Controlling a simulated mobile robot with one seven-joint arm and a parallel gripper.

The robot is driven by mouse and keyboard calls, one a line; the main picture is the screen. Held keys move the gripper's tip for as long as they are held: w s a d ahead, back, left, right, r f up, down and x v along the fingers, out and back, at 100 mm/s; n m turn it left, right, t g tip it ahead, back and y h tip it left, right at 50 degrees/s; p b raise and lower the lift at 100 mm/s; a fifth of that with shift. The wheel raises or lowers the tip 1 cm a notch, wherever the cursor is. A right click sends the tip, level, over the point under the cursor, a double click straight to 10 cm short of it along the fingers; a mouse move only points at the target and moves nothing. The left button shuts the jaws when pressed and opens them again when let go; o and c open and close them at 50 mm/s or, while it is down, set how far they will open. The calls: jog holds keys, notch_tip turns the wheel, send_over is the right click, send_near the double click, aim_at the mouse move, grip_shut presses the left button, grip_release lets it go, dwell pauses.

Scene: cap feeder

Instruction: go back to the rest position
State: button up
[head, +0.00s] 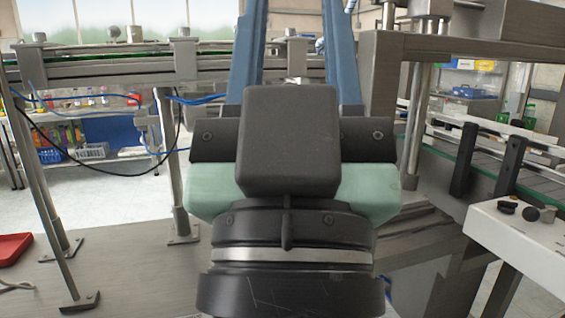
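My gripper (294,22) is seen from behind in the middle of the head view, with its black wrist and a dark box-shaped housing (290,140) close to the camera. Two long blue fingers reach up and away from a dark crossbar, one on each side of the housing. They stand wide apart, and I see nothing held in the visible gap. The fingertips run out at the top edge of the picture. The housing hides what lies directly behind it.
A metal conveyor (110,65) crosses behind on the left, on steel legs. A steel frame (400,100) and another conveyor (500,165) stand at the right, near a white panel with black knobs (525,235). A red tray (14,248) lies at the far left. Shelves stand behind.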

notch_tip(320, 180, up, 25)
jog(key=y+p, duration=0.1)
jog(key=p, duration=2.3)
jog(key=shift+s+a+p, duration=0.2)
jog(key=shift+a+p, duration=0.1)
jog(key=shift+a, duration=0.1)
